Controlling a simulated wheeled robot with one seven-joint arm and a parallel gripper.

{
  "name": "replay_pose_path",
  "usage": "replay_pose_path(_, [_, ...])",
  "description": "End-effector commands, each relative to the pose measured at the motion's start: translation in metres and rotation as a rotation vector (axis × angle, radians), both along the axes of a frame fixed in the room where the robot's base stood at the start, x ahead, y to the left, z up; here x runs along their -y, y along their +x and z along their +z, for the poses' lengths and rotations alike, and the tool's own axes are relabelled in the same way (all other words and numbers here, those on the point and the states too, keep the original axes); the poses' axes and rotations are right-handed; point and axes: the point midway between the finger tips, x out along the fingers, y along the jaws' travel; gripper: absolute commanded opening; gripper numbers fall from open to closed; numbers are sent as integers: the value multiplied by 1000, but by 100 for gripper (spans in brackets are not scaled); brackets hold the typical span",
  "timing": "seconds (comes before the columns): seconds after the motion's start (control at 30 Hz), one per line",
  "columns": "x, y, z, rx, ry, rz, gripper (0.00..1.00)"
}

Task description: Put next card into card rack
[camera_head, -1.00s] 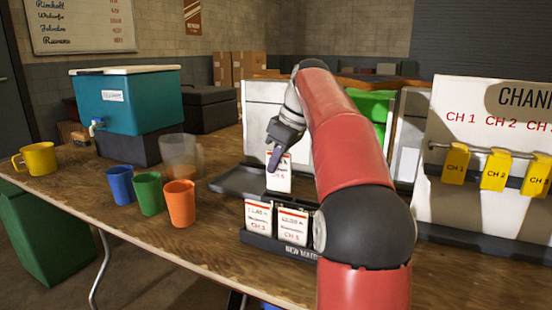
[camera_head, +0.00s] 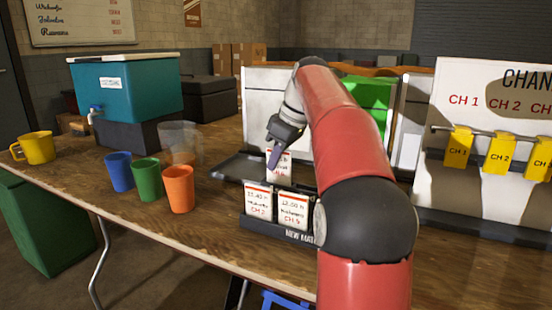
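My gripper (camera_head: 276,156) points down and appears shut on a white card (camera_head: 280,169) with a red top stripe, holding it by its upper part. The card is roughly upright, just behind and above a dark card rack (camera_head: 270,230) whose front reads "NEW MAT…", the rest hidden by my arm. In the rack stand two white cards with red print, a left card (camera_head: 258,201) and a right card (camera_head: 293,209). My red arm hides the right end of the rack. I cannot tell whether the held card's lower edge touches anything.
A dark tray (camera_head: 232,168) lies behind the rack. Blue (camera_head: 119,172), green (camera_head: 147,180) and orange (camera_head: 179,188) cups stand to the left, near a teal cooler (camera_head: 125,90) and yellow mug (camera_head: 38,148). A board with yellow channel tags (camera_head: 457,149) stands at the right.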

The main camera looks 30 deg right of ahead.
Motion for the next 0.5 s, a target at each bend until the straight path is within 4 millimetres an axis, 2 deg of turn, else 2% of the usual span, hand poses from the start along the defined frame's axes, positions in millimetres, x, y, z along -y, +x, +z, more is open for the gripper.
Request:
replay_pose_path(0.03, [0, 0, 0, 0, 0, 0, 12])
replay_pose_path(0.2, [0, 0, 0, 0, 0, 0, 32])
replay_pose_path(0.5, [1, -1, 3, 1, -1, 0, 32])
